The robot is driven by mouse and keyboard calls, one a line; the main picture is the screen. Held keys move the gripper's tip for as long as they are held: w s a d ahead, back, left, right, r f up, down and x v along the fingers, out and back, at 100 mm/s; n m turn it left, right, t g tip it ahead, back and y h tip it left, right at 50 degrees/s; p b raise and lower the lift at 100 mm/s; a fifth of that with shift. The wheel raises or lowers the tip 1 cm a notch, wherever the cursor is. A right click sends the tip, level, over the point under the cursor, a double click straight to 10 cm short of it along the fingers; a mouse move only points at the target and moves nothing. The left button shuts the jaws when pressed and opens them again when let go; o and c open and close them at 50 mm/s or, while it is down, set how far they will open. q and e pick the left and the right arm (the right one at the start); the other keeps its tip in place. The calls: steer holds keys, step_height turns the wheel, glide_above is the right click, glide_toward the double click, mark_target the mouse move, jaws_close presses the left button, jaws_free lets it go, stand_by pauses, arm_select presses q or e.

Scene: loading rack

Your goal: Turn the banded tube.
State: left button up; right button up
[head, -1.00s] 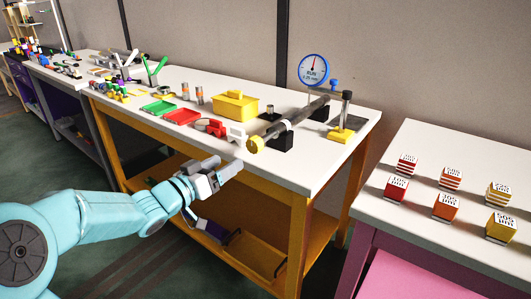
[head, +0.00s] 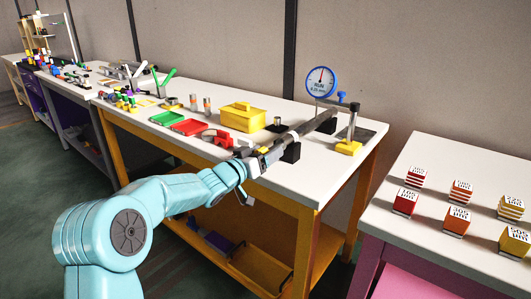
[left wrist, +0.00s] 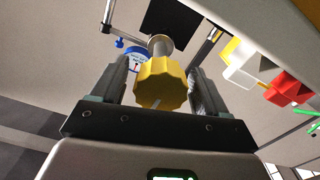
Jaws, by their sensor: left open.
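The tube (head: 308,126) is grey and lies level across dark support blocks (head: 291,152) on the white bench top. Its near end has a yellow faceted knob (left wrist: 161,84). My left gripper (head: 262,158) is at this near end and hides the knob in the head view. In the left wrist view its two fingers stand open on either side of the knob, with a gap on each side. A round blue-rimmed dial gauge (head: 321,81) stands behind the tube and also shows in the left wrist view (left wrist: 133,62). I cannot make out the tube's bands. My right gripper is not in view.
A yellow lidded box (head: 243,117), a red tray (head: 190,127) and a green tray (head: 166,118) stand left of the tube. Labelled blocks (head: 457,220) stand on a separate table at right.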

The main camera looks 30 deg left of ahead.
arm_select(q)
steer(key=shift+w, duration=0.35)
steer(key=c, duration=1)
steer(key=shift+o, duration=0.2)
